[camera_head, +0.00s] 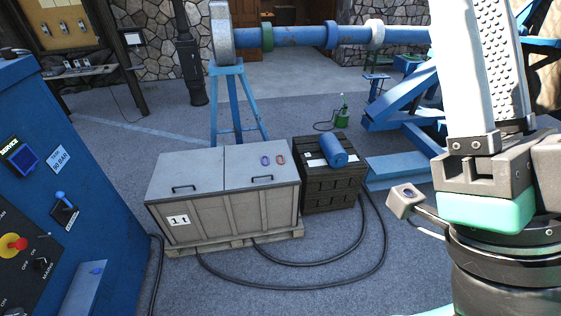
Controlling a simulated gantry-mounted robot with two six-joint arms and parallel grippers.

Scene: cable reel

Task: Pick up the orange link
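A small red-orange oval link (280,159) lies on the right lid of the grey crate (185,170), close to its back right corner. A similar blue-purple link (265,160) lies just left of it, with a small gap between them. My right gripper (488,70) is large and close to the camera at the right, pointing up, well apart from the link. One studded finger shows, and the rest is cut off by the frame, so its opening cannot be told. My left gripper is not in view.
A dark crate (332,190) with a blue cylinder (334,150) on top stands right of the grey crate. A blue control cabinet (60,190) fills the left. Black hoses (330,285) loop over the floor in front. A blue reel shaft (295,36) spans the back.

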